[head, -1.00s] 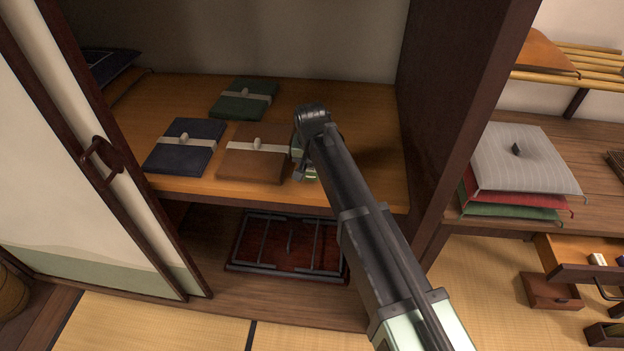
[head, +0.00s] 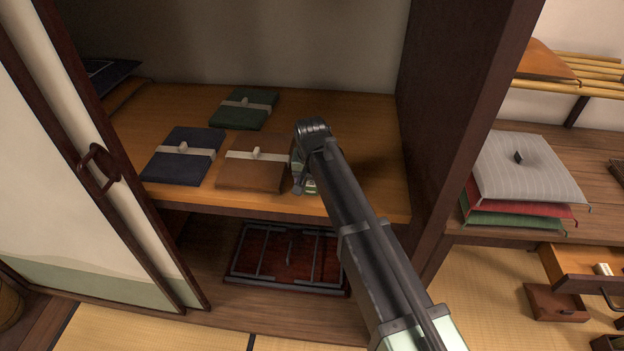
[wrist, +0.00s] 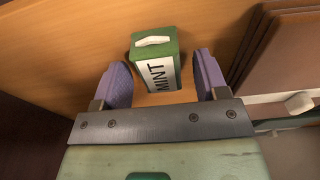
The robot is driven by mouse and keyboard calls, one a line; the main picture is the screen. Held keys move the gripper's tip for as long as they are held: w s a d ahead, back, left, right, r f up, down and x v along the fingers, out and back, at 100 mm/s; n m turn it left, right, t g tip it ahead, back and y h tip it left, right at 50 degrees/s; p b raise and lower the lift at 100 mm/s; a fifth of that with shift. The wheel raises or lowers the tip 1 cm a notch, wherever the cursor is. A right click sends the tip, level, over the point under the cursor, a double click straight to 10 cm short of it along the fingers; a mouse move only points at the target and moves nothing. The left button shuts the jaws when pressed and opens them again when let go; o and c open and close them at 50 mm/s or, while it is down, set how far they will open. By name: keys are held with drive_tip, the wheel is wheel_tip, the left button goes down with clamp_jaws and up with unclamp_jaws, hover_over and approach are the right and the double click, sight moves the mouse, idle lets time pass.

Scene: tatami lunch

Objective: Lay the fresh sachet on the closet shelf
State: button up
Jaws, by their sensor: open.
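A small green sachet block (wrist: 152,58) with a white label reading MINT and a white tab on top rests on the closet shelf (wrist: 60,40). In the wrist view my gripper (wrist: 162,72) is open, its two purple fingers on either side of the block's near part.
A brown wrapped bundle (head: 250,176) lies just left of my gripper. A navy bundle (head: 180,168) and a green bundle (head: 235,115) lie farther left and back. The closet's right wall (head: 460,120) stands close to my arm. A sliding door (head: 70,180) is on the left.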

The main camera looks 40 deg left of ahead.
sight(311, 184)
wheel_tip(311, 184, up, 12)
drive_tip(key=s+p, duration=0.1)
drive_tip(key=p, duration=1)
drive_tip(key=shift+s+d, duration=0.15)
drive_tip(key=shift+d, duration=0.2)
drive_tip(key=shift+f, duration=0.1)
drive_tip(key=shift+c, duration=0.3)
